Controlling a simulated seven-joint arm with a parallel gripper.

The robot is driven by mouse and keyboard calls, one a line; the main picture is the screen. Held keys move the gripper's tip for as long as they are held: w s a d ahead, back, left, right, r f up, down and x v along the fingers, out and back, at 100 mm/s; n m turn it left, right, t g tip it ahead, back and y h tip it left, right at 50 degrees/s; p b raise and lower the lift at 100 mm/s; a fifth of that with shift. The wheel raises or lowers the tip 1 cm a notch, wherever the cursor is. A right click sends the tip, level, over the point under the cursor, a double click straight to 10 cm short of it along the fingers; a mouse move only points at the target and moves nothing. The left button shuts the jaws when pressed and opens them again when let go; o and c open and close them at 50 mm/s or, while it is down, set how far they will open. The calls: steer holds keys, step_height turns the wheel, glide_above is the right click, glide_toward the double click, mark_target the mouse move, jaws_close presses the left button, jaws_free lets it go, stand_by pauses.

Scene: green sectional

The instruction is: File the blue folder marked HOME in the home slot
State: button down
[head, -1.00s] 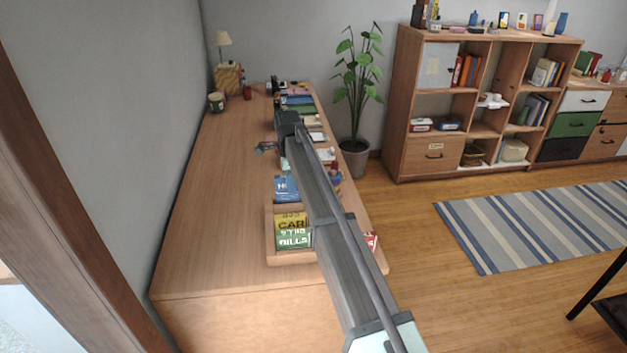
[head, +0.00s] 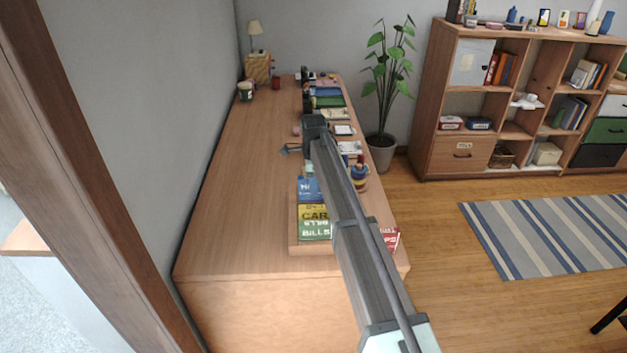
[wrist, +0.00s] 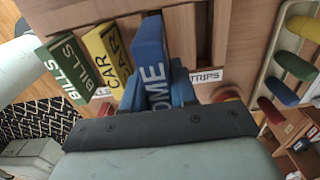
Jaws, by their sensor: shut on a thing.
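The blue folder (head: 310,188) is upright in my gripper (head: 309,170). In the wrist view the blue folder (wrist: 152,45) stands between the fingers of my gripper (wrist: 157,92), which are shut on it, and the letters OME show on its spine. It is at the wooden file holder (head: 293,240), just beyond the yellow CAR folder (head: 313,216). In the wrist view it lines up between the yellow CAR folder (wrist: 107,52) and a TRIPS label (wrist: 206,76). Its lower edge is hidden, so I cannot tell how deep it sits. No home label is readable.
A green BILLS folder (head: 315,231) stands at the holder's near end. A red item (head: 392,238) lies right of the holder.

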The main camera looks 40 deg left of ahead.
mark_target(313, 200)
steer(key=shift+f, duration=2.75)
steer(key=shift+f, duration=0.1)
steer(key=c, duration=0.8)
jaws_free()
step_height(313, 200, up, 14)
steer(key=shift+f, duration=0.1)
